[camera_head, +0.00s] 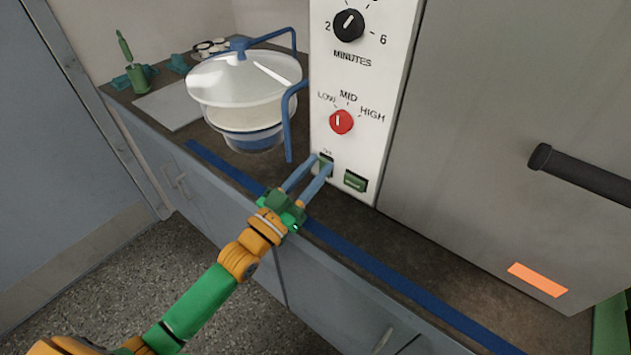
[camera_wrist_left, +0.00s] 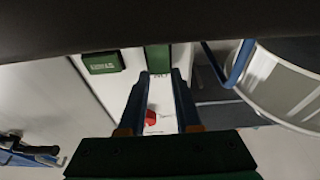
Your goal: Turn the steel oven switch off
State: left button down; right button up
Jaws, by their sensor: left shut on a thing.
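The steel oven (camera_head: 500,120) stands at the right, with a white control panel (camera_head: 365,75) on its left side. Low on the panel are two green switches: the left green switch (camera_head: 327,164) and the right green switch (camera_head: 355,182). My left gripper (camera_head: 322,165) reaches the left green switch from the front, its fingers shut on it and partly hiding it. In the left wrist view, the left green switch (camera_wrist_left: 157,57) shows at the fingertips and the right green switch (camera_wrist_left: 103,62) stands clear of them. The label above the left switch is too small to read. My right gripper is not in view.
A red knob (camera_head: 341,121) and a black minutes dial (camera_head: 348,25) sit above the switches. A sieve shaker (camera_head: 245,80) with blue bars stands close at the left. The oven's black handle (camera_head: 580,175) sticks out at the right. A blue strip (camera_head: 370,262) runs along the counter edge.

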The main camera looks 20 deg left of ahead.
pick_arm(q)
jog(key=shift+f, duration=0.2)
jog(key=shift+r, duration=0.2)
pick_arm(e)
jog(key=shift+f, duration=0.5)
pick_arm(q)
jog(key=c, duration=0.6)
grip_release()
jog(key=shift+w, duration=0.1)
jog(key=v, duration=0.6)
jog(key=shift+f+b, duration=0.3)
jog(key=shift+b, duration=0.05)
jog(key=shift+s+a, duration=0.15)
jog(key=shift+s, duration=0.45)
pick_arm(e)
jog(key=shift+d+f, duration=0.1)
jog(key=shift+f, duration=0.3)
